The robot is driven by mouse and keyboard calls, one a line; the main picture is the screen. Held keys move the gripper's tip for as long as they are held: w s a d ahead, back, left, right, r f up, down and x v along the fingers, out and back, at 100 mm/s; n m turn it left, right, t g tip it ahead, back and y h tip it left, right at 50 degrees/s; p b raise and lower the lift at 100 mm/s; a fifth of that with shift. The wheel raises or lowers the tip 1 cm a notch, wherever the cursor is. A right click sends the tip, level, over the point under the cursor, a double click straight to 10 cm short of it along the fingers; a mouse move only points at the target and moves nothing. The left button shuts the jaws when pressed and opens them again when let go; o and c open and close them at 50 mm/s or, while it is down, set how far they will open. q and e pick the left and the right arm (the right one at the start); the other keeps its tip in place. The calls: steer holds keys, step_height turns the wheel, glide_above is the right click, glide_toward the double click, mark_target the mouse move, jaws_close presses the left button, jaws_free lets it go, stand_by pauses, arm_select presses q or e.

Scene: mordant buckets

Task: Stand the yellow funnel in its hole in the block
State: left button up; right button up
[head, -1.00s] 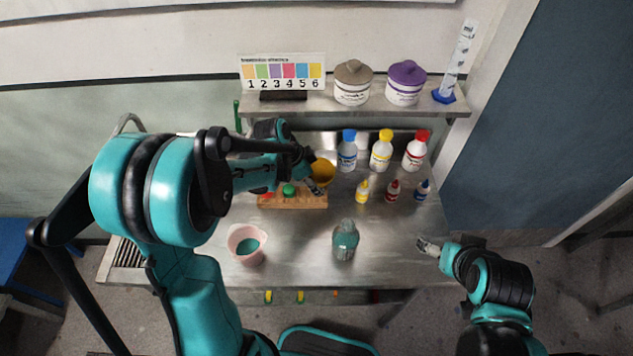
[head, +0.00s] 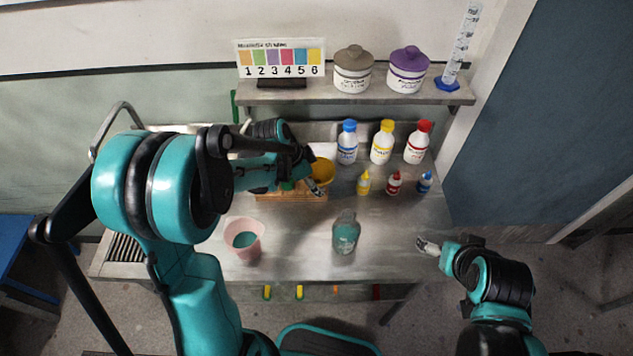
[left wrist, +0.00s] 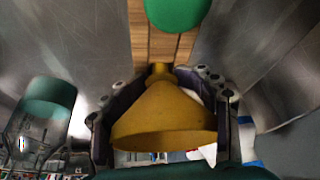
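The yellow funnel (head: 322,172) is between the fingers of my left gripper (head: 314,180) at the right end of the wooden block (head: 290,196). In the left wrist view the funnel (left wrist: 165,112) has its wide mouth toward the camera and its narrow stem at the block (left wrist: 160,42). Both fingers of my left gripper (left wrist: 160,105) press against its sides. Whether the stem is inside a hole cannot be told. A green object (left wrist: 178,8) sits farther along the block. My right gripper (head: 428,246) is at the table's right edge, away from the block; its fingers are too small to judge.
A pink beaker with teal liquid (head: 244,240) and a teal bottle (head: 345,234) stand in front. Small dropper bottles (head: 394,183) and larger capped bottles (head: 382,142) stand to the right and behind. A shelf (head: 330,95) holds jars. The front right tabletop is clear.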

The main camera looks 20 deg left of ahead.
arm_select(q)
steer(key=o, duration=0.5)
steer(key=shift+a+f, duration=0.1)
steer(key=shift+f, duration=0.15)
steer(key=shift+o, duration=0.2)
steer(key=shift+r, duration=0.1)
steer(key=v, duration=1.2)
steer(key=s+d+f+n+t+y+b, duration=0.1)
steer(key=s+n+t+y, duration=0.3)
steer(key=s+n, duration=0.7)
steer(key=s+b, duration=0.1)
steer(key=s, duration=0.2)
steer(key=shift+d+f+n, duration=0.3)
steer(key=shift+d, duration=0.1)
